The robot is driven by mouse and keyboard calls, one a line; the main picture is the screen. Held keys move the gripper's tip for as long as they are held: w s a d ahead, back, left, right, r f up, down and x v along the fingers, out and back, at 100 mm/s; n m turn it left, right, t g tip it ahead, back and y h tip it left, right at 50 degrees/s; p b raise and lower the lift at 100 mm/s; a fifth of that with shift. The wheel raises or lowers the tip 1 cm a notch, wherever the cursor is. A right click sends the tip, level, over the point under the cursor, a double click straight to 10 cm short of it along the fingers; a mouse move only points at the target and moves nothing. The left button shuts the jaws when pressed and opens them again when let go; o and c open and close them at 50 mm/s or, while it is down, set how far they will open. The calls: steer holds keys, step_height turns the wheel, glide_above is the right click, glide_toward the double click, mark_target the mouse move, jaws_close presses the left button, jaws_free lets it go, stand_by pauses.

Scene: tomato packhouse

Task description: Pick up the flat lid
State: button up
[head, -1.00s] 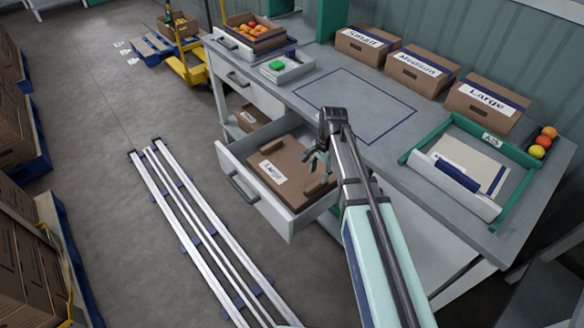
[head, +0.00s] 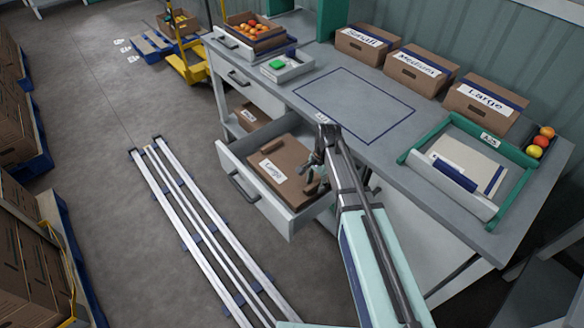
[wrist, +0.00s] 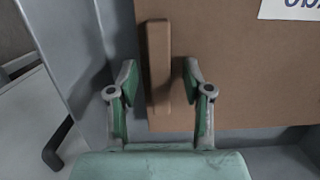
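The flat lid (head: 279,160) is a brown cardboard sheet with a white "Large" label, lying in the open drawer (head: 262,195). It fills much of the wrist view (wrist: 240,75), where a raised brown bar (wrist: 158,60) stands on it near its left edge. My gripper (head: 314,172) is over the right end of the lid in the head view. In the wrist view my gripper (wrist: 159,72) is open, with one finger on each side of the bar. The fingers look apart from the bar; their exact height above the lid is hard to tell.
The drawer's walls surround the lid closely. The worktop (head: 300,100) lies above the drawer, with three labelled boxes (head: 420,70) at the back. A green-framed tray (head: 408,157) is at the right. White rails (head: 195,220) lie on the floor at left.

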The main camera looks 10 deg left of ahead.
jaws_close()
steer(key=shift+r, duration=0.1)
